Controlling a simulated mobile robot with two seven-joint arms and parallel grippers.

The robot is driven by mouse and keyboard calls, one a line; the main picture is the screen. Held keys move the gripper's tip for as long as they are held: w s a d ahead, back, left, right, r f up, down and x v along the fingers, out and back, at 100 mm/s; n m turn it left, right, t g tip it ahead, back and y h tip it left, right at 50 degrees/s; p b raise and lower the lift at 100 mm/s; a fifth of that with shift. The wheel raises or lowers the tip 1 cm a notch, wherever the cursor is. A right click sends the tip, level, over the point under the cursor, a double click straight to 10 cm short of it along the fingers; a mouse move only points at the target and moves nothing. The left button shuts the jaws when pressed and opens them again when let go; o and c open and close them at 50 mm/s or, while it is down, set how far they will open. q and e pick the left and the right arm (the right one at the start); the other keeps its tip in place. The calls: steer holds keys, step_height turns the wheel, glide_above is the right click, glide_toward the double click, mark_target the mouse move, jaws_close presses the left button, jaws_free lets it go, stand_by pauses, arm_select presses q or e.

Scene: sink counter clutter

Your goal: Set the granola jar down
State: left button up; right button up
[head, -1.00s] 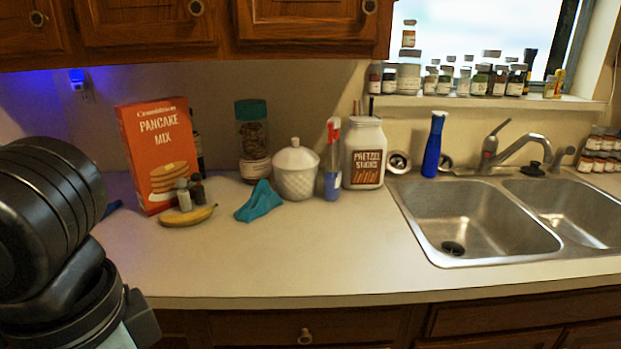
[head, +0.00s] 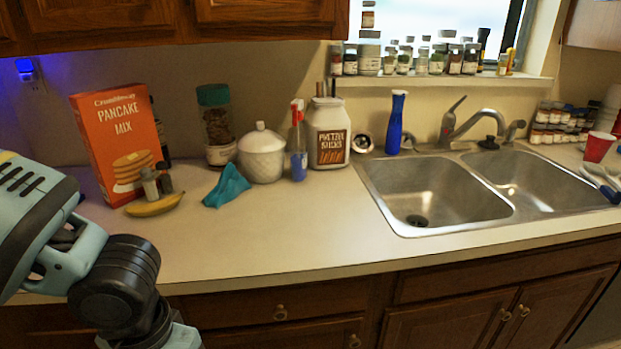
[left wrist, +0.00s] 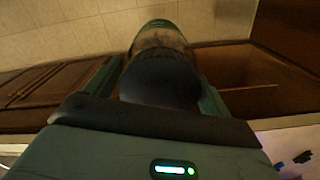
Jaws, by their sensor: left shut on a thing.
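My left gripper (left wrist: 158,88) shows in the left wrist view, with a finger on each side of a rounded jar (left wrist: 163,52). The jar has a dark grey near end, a brownish see-through middle and a green far end; no label can be read. Cabinet fronts and pale floor tiles lie behind it. In the head view my left arm comes in at lower left, and its gripper and the held jar are out of frame. A jar with a teal lid and dark contents (head: 218,128) stands at the back of the counter (head: 270,220). My right gripper is out of view.
The double sink (head: 440,195) is at right. The front middle counter is clear.

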arm_select(q)
step_height(320, 180, down, 4)
steer(key=w+n, duration=0.2)
steer(key=w, duration=0.1)
steer(key=w+a+r+n, duration=0.1)
steer(key=a+r+n, duration=0.3)
steer(key=a, duration=0.9)
steer(key=s+a+n, duration=0.2)
steer(key=s+a, duration=0.3)
steer(key=a, duration=0.5)
steer(key=d+f, duration=0.6)
steer(key=d, duration=0.2)
steer(key=w+d+r+m, duration=0.25)
steer(key=d+m, duration=0.45)
steer(key=d, duration=0.8)
steer(key=r+p, duration=0.2)
steer(key=w+r+p, duration=0.1)
steer(key=r+p, duration=0.1)
steer(key=shift+a+r+p, duration=0.15)
steer(key=shift+r+p, duration=0.15)
steer(key=shift+r, duration=0.1)
steer(key=shift+r+p, duration=0.2)
steer(key=shift+p, duration=0.1)
steer(key=shift+f, duration=0.15)
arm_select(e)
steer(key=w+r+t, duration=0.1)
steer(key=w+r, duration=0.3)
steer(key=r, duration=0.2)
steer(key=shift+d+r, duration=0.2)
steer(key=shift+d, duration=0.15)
